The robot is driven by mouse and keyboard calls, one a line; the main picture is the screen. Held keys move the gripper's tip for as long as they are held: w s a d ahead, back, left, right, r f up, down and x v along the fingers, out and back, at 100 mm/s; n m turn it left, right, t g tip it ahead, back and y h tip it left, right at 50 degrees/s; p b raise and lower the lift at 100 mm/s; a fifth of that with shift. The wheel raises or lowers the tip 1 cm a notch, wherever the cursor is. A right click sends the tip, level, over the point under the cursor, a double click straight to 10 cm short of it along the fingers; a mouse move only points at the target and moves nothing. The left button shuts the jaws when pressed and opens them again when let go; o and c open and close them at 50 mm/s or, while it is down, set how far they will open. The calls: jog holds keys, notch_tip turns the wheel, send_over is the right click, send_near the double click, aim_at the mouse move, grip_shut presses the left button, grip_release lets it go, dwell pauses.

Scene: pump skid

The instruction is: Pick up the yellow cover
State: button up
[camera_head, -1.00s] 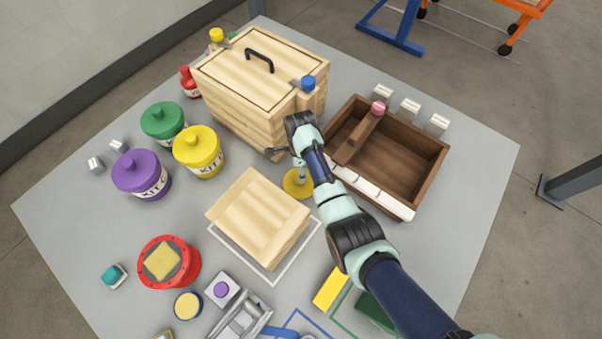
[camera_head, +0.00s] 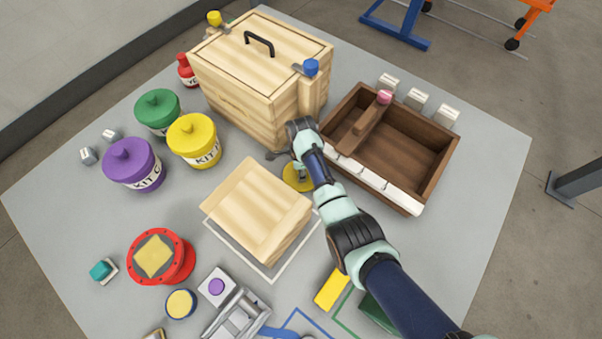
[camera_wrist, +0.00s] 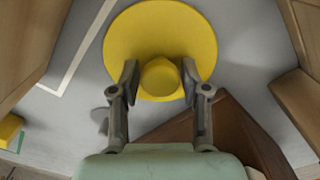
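The yellow cover is a flat round disc with a round knob in its middle. In the head view the yellow cover (camera_head: 296,180) lies on the grey table between the wooden block and the brown crate, partly hidden by my arm. In the wrist view the yellow cover (camera_wrist: 160,28) fills the upper middle. My gripper (camera_wrist: 160,80) is open, one finger on each side of the knob and very close to it. I cannot tell whether the fingers touch the knob. In the head view my gripper (camera_head: 300,170) is over the cover.
The wooden block (camera_head: 255,205) stands close on the left. The brown crate (camera_head: 420,148) stands close on the right and a large wooden box (camera_head: 245,95) behind. Yellow (camera_head: 194,142), green (camera_head: 157,112) and purple (camera_head: 132,165) canisters stand to the left.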

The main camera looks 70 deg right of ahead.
grip_shut()
jog(key=shift+r, duration=0.15)
jog(key=shift+r+p, duration=0.3)
jog(key=shift+p, duration=0.05)
notch_tip(320, 180, up, 7)
jog(key=p, duration=0.4)
jog(key=shift+p, duration=0.4)
jog(key=s+a+p, duration=0.2)
jog(key=s+p, duration=0.1)
jog(key=s, duration=0.5)
jog(key=s+a+p, duration=0.3)
jog(key=s+p, duration=0.1)
jog(key=s, duration=0.5)
jog(key=shift+s+f+p, duration=0.2)
jog(key=shift+f+p, duration=0.1)
jog(key=shift+f, duration=0.15)
